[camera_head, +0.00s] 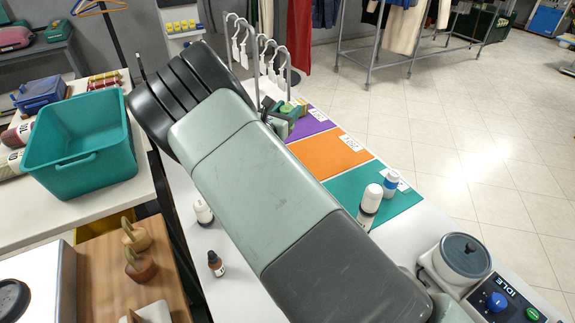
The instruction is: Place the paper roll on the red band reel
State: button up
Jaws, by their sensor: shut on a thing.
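I cannot make out the paper roll; my own arm crosses the middle of the view and covers much of the counter. Small red and yellow items (104,80) lie at the back of the left table, but I cannot tell whether one is the red band reel. My gripper is not clearly visible. A small dark and green cluster shows beside my arm near the purple mat, and I cannot tell what it is.
A teal bin (82,150) stands on the left table. Purple (309,124), orange (328,154) and green (398,204) mats line the counter. Bottles (371,198) and a brown bottle (216,264) stand near my arm.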

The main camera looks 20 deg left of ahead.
notch_tip(320, 180, down, 15)
dwell(0.6)
jog(key=shift+f, duration=0.15)
jog(key=o, duration=1.1)
jog(key=shift+c, duration=0.2)
jog(key=shift+r, duration=0.2)
jog(key=v, duration=1.2)
jog(key=shift+r, duration=0.1)
